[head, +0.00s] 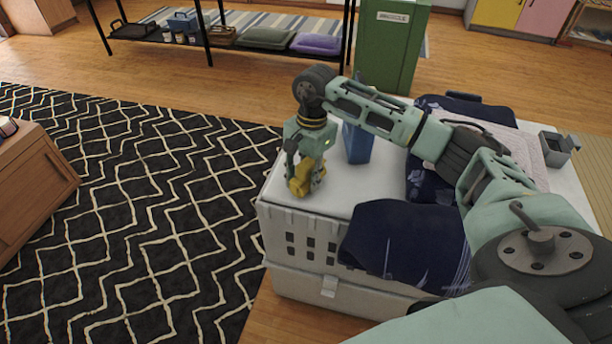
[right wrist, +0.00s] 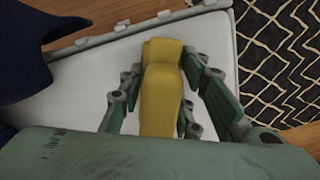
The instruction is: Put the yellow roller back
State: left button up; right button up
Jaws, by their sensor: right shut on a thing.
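The yellow roller (head: 300,180) is between the fingers of my right gripper (head: 305,172), which is shut on it. In the head view it is at the near left corner of the white crate's top (head: 335,190). In the right wrist view the yellow roller (right wrist: 162,85) lies lengthwise between the green fingers (right wrist: 160,100), over the white surface. I cannot tell whether it touches that surface. The fingers hide part of it in the head view. My left gripper is not in view.
A blue container (head: 357,143) stands on the white top just right of my right gripper. Dark blue folded cloth (head: 405,240) hangs over the near edge. A small grey box (head: 556,148) stands at the far right. A green recycle bin (head: 388,50) stands behind.

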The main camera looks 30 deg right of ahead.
jog(key=shift+f, duration=0.1)
jog(key=o, duration=1.1)
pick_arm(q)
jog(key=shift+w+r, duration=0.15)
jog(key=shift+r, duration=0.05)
pick_arm(e)
jog(key=shift+r, duration=0.25)
jog(key=r, duration=0.3)
jog(key=d+r, duration=0.1)
jog(key=r, duration=0.6)
jog(key=shift+w+d+r+p, duration=0.15)
jog(key=shift+w+r+p, duration=0.1)
jog(key=shift+r+p, duration=0.15)
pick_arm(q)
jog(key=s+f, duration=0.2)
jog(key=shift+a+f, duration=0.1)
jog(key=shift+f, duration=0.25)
pick_arm(e)
jog(key=shift+r, duration=0.45)
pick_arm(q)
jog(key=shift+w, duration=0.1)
